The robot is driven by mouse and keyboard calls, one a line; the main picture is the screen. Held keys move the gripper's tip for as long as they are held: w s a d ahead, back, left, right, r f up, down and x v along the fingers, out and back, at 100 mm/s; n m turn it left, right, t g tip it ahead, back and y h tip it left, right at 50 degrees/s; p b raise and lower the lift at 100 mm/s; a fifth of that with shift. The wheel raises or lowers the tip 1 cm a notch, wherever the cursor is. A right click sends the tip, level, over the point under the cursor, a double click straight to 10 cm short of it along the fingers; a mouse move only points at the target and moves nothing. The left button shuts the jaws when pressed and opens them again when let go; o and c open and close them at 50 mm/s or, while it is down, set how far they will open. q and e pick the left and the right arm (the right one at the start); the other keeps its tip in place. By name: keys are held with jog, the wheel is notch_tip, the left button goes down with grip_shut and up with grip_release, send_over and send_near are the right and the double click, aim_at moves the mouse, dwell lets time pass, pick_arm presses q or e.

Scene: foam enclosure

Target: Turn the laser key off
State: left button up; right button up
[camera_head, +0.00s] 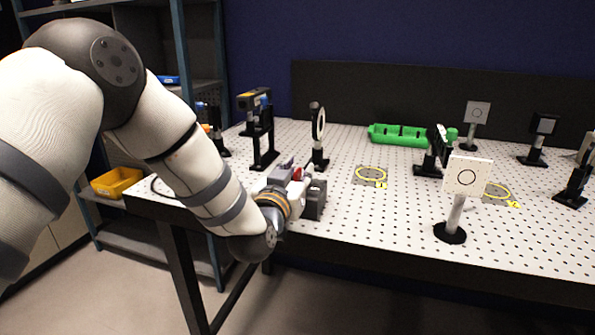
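My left arm comes in from the left and reaches down to the near edge of the table. My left gripper (298,182) is at a small dark box (316,200) near that edge. A small red part shows between the gripper and the box; I cannot tell if it belongs to the box or the gripper. The laser key is not discernible; the gripper and wrist may hide it. The fingertips are too small and covered to tell open from shut, or whether they touch the box. My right gripper is not in view.
The white perforated table (370,228) holds several black optic posts. A white target card (467,177) stands at the front right. A green holder (398,135) is at the back. Shelving with a yellow bin (117,182) is at left. The table's front middle is clear.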

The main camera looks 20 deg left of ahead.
pick_arm(q)
jog(key=s, duration=1.2)
jog(key=shift+a, duration=0.15)
jog(key=s+a+f+g, duration=0.1)
jog(key=s+f+g, duration=0.4)
jog(key=f, duration=0.6)
jog(key=s+f+g, duration=0.4)
jog(key=s+f, duration=0.3)
jog(key=f, duration=0.5)
jog(key=s+a+f+g, duration=0.1)
jog(key=s+f+g, duration=0.2)
jog(key=s, duration=0.5)
jog(key=s+a+f+g, duration=0.1)
jog(key=s+f+g, duration=0.3)
jog(key=s, duration=0.5)
jog(key=s+a+f+g, duration=0.2)
jog(key=s+f+g, duration=0.1)
jog(key=s, duration=0.6)
jog(key=shift+s+f+n, duration=0.25)
jog(key=shift+f+n, duration=0.05)
jog(key=shift+f, duration=0.35)
jog(key=shift+a, duration=0.1)
